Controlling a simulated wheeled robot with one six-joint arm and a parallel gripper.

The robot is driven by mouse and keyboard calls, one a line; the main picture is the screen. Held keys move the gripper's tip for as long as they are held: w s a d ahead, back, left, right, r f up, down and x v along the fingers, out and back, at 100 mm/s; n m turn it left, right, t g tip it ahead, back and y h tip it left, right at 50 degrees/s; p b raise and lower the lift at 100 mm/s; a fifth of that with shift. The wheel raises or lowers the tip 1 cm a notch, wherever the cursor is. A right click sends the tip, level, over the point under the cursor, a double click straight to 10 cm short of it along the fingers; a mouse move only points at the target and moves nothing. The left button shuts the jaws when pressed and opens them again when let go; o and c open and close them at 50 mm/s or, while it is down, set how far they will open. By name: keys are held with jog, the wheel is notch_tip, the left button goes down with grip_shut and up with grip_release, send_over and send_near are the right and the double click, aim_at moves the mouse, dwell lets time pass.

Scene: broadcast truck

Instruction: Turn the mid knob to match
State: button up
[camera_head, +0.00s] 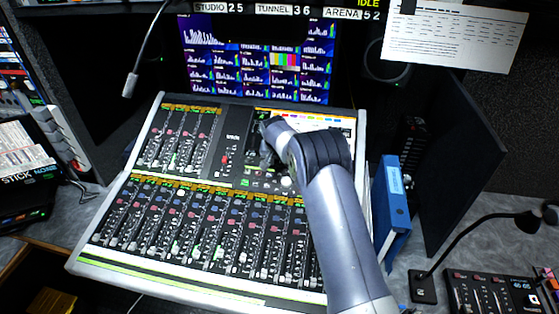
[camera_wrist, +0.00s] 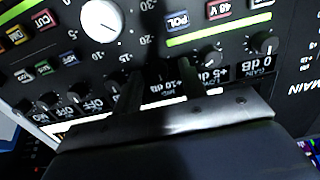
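A row of small black knobs runs across the dark panel in the wrist view, with upside-down readouts beside them. The mid readout (camera_wrist: 168,89), which seems to say +10 dB, shows between the fingers of my gripper (camera_wrist: 160,84). The mid knob itself is dark and hard to make out there. The two fingers stand apart, close to the panel, one on each side of that readout. I cannot tell whether they touch the knob. In the head view my gripper is over the upper right part of the mixing console (camera_head: 172,268), and my arm hides the knobs.
A gain knob (camera_wrist: 265,43) and another knob (camera_wrist: 208,57) sit to the right of the fingers. A large white dial (camera_wrist: 101,19) is at the upper left. In the head view, a blue binder (camera_head: 396,200) stands right of the console and a gooseneck microphone (camera_head: 131,84) hangs at left.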

grip_shut()
dwell(0.3)
jog(key=shift+f+n+b, duration=0.2)
jog(key=shift+n+b, duration=0.8)
jog(key=n+b, duration=0.1)
jog(key=n, duration=0.1)
jog(key=shift+a+n, duration=0.1)
jog(key=shift+n, duration=0.2)
jog(key=n+b, duration=0.1)
jog(key=n, duration=0.2)
jog(key=shift+r+n, duration=0.15)
jog(key=shift+n, duration=0.15)
jog(key=shift+n+b, duration=0.35)
jog(key=shift+n, duration=1.45)
